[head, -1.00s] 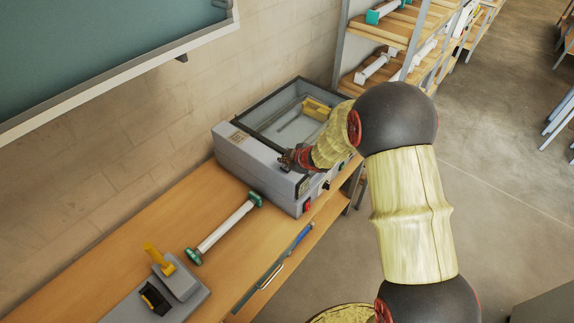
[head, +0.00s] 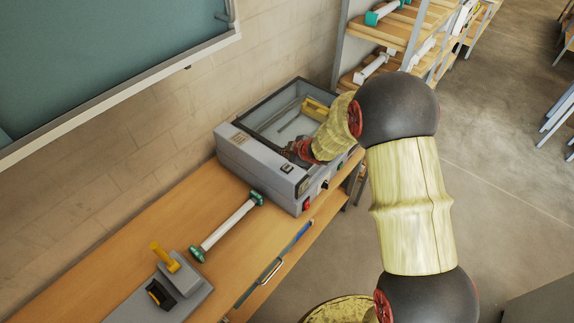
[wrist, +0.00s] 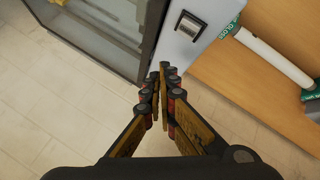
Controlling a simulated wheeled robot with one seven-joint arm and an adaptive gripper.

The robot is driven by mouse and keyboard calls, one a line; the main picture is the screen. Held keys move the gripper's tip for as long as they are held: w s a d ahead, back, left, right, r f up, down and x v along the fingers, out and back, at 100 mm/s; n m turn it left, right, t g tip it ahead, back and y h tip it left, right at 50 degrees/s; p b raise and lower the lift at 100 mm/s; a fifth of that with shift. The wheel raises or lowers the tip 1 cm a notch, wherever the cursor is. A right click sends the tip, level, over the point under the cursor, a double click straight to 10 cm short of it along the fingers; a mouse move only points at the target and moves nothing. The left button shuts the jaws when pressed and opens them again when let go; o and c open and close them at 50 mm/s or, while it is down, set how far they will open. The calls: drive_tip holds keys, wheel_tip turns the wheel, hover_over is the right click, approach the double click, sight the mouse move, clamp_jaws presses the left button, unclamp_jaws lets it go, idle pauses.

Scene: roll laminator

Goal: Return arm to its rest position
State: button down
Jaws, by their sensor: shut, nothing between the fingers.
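My gripper (head: 297,150) is at the front edge of the grey roll laminator (head: 259,165), in front of its clear lid. My arm reaches in from the right and hides part of the machine's right side. In the wrist view my gripper (wrist: 163,75) is shut, its fingertips together with nothing between them. The laminator's grey body (wrist: 190,45) and a black rocker switch (wrist: 188,26) are just beyond the fingertips. I cannot tell whether the fingers touch the machine.
A white roll with green ends (head: 228,226) lies on the wooden bench (head: 190,218). A grey device with a yellow handle (head: 172,284) stands at the bench's near end. Shelves (head: 385,38) stand behind the laminator.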

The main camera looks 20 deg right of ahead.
idle(0.7)
drive_tip(key=s+d+f+m+g+h, duration=0.1)
drive_tip(key=s+d+f, duration=0.1)
drive_tip(key=s+d+f+m+g+h, duration=0.1)
drive_tip(key=s+d+f, duration=0.1)
drive_tip(key=s+d, duration=0.1)
drive_tip(key=shift+d+f+m+h, duration=0.2)
drive_tip(key=shift+m+h, duration=0.1)
drive_tip(key=shift+m, duration=0.1)
drive_tip(key=s+d+r+m+g+h+b, duration=0.1)
drive_tip(key=s+d+m+g+b, duration=0.15)
drive_tip(key=s, duration=0.35)
drive_tip(key=s+d+r+m+g+h+b, duration=0.1)
drive_tip(key=s+d+m+h+b, duration=0.15)
drive_tip(key=s, duration=0.35)
drive_tip(key=s+a+m+y+b, duration=0.1)
drive_tip(key=s+a+b, duration=0.2)
drive_tip(key=s+b, duration=0.4)
drive_tip(key=s+a+f+m+t+y+b, duration=0.1)
drive_tip(key=s+a+m+b, duration=0.1)
drive_tip(key=s+b, duration=0.6)
drive_tip(key=s+a+f+m+t+y+b, duration=0.1)
drive_tip(key=s+a+b, duration=0.3)
drive_tip(key=s+b, duration=0.4)
drive_tip(key=shift+s+a+m+b, duration=0.15)
drive_tip(key=shift+a+m+b, duration=0.25)
drive_tip(key=shift+b, duration=1.25)
